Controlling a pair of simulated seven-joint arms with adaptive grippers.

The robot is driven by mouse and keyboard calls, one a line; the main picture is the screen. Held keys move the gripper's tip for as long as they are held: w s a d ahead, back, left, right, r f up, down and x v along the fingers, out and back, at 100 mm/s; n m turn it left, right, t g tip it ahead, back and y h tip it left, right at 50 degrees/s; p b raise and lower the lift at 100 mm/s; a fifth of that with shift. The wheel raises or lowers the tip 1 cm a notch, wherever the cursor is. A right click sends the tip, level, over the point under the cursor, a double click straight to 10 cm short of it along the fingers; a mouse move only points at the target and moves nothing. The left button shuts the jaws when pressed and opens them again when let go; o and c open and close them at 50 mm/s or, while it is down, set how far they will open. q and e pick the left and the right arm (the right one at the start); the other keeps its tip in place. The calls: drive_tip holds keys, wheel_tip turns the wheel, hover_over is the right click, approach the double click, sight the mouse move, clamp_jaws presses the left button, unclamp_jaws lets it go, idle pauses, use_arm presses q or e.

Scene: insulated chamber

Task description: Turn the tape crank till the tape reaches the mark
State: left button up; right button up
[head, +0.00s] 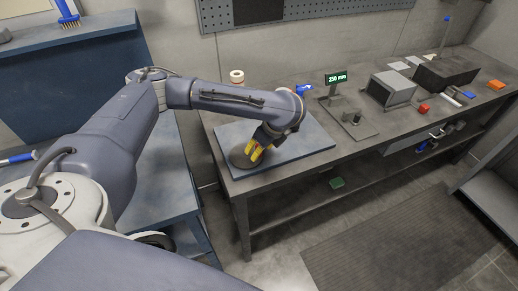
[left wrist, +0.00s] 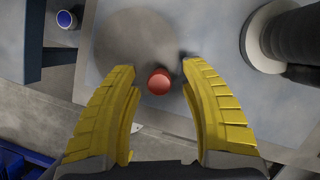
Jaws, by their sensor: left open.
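A dark round disc (head: 240,157) lies on a blue-grey plate (head: 300,146) at the bench's left end. The disc also shows in the left wrist view (left wrist: 135,40), with a round red knob (left wrist: 158,82) near its lower edge. My left gripper (head: 252,154) reaches down over the disc. In the left wrist view its yellow fingers (left wrist: 160,66) are open, one on each side of the red knob and apart from it. The head view hides the knob behind the gripper. I cannot make out the tape or a mark. My right gripper is not in view.
A small display (head: 336,78) with green digits, seemingly 250 mm, stands behind a flat fixture (head: 350,120). A white roll (head: 237,76) stands at the bench's back edge.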

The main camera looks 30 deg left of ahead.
use_arm(q)
drive_tip(key=shift+a+f, duration=0.15)
drive_tip(key=shift+f, duration=0.15)
drive_tip(key=shift+c, duration=0.3)
clamp_jaws()
idle(0.3)
